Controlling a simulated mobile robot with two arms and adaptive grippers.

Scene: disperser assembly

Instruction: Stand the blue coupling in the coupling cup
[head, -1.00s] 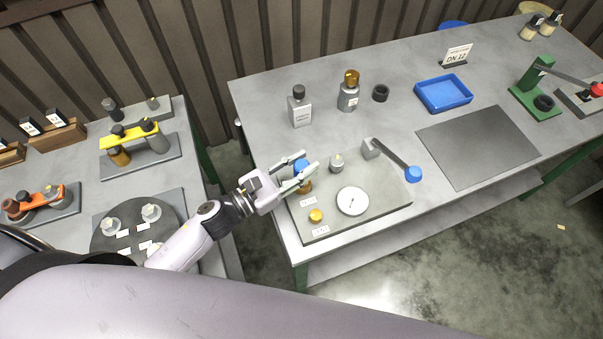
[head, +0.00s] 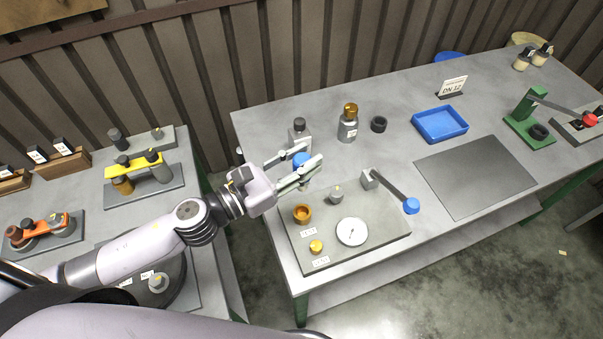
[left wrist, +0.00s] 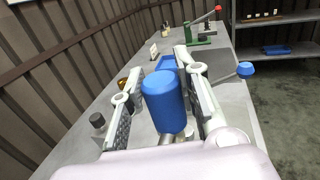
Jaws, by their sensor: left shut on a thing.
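The blue coupling (head: 300,161) is held between the fingers of my left gripper (head: 301,172). In the left wrist view the coupling (left wrist: 164,101) is a blue cylinder with a grey part below it, standing roughly upright between the two jaws. A small orange-brown cup (head: 302,214), which looks like the coupling cup, sits on the grey plate in front of the gripper in the head view. Its opening shows and it looks empty. The coupling is above and behind this cup, apart from it. My right gripper is not in view.
A grey bottle (head: 299,132) stands close behind the gripper. A blue tray (head: 440,123) lies farther right.

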